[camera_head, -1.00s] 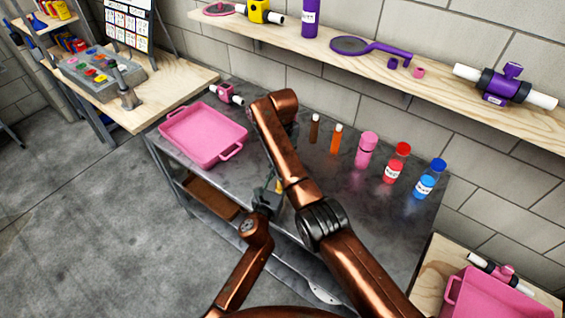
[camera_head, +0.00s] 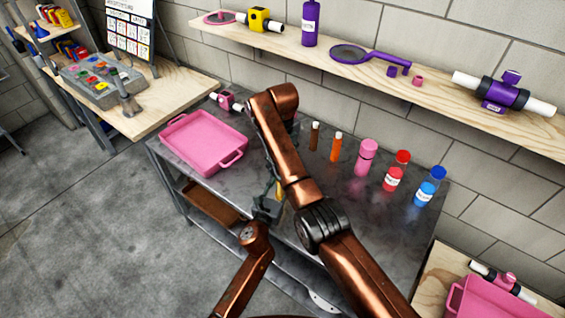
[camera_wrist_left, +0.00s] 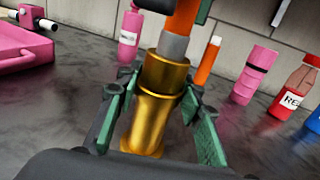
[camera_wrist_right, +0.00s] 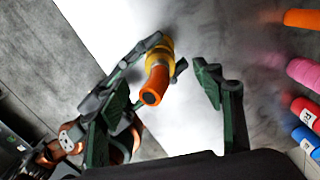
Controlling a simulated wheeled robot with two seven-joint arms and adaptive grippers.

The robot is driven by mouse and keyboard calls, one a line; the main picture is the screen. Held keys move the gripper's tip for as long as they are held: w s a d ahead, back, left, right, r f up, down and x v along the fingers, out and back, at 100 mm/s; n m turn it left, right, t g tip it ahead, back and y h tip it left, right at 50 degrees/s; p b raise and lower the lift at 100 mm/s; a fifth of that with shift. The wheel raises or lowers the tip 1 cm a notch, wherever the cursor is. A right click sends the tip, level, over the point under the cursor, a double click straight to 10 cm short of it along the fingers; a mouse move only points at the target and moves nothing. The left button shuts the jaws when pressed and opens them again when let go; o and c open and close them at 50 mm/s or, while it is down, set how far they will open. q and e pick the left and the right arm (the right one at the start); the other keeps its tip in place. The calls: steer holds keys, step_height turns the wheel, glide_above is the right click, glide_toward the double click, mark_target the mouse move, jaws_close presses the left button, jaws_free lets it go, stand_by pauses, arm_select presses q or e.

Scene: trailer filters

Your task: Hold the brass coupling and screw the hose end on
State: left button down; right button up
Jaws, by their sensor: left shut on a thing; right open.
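The brass coupling (camera_wrist_left: 152,112) stands upright between the fingers of my left gripper (camera_wrist_left: 150,115), which is shut on it. It shows as a small yellow sliver in the head view (camera_head: 279,188). The orange hose (camera_wrist_left: 182,18) comes down from above, and its grey end (camera_wrist_left: 173,47) sits at the coupling's top opening; how far it is threaded cannot be told. In the right wrist view the hose's open upper end (camera_wrist_right: 151,97) points up at the camera. My right gripper (camera_wrist_right: 168,90) is open above the coupling, its fingers either side of the hose, nearer the left-hand finger.
A pink tray (camera_head: 190,168) lies on the dark bench's left part. A brown bottle (camera_head: 314,136), an orange bottle (camera_head: 336,147), a pink bottle (camera_head: 365,158), a red bottle (camera_head: 394,172) and a blue bottle (camera_head: 428,188) stand along the back right. A wooden shelf (camera_head: 430,82) runs above.

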steer(key=shift+o, duration=0.7)
step_height(320, 180, up, 12)
arm_select(q)
steer(key=c, duration=1.2)
jaws_free()
steer(key=shift+c, duration=0.2)
steer(key=v, duration=1.2)
